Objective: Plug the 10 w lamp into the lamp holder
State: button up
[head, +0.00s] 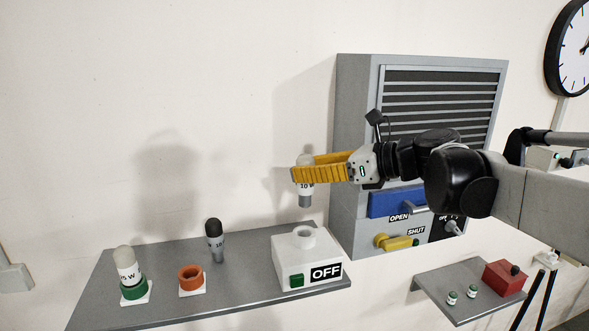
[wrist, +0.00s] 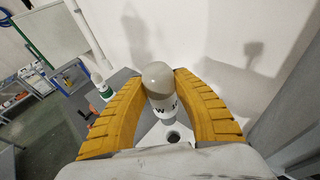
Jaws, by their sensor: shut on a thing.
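The 10 W lamp (head: 305,196) is upright in my gripper (head: 303,172), with its grey base pointing down. My gripper's yellow fingers are shut around it. In the wrist view the lamp (wrist: 160,88) sits between both fingers (wrist: 160,95), its pale dome up and part of its lettering hidden. The lamp holder (head: 307,258) is a white box marked OFF with a green button and a round socket on top. It stands at the right end of the grey shelf. The lamp hangs above the socket with a clear gap. In the wrist view the socket hole (wrist: 173,136) shows below the lamp.
A grey cabinet (head: 356,150) is behind my arm. A lower shelf (head: 440,290) holds a red box (head: 504,279).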

aim_at(307, 206)
jog(key=shift+f+b, duration=1.9)
jog(key=shift+f, duration=0.9)
jog(key=shift+f+b, duration=1.45)
jog(key=shift+f, duration=0.6)
jog(key=o, duration=1.2)
jog(key=shift+d, duration=0.1)
jog(key=v, duration=1.2)
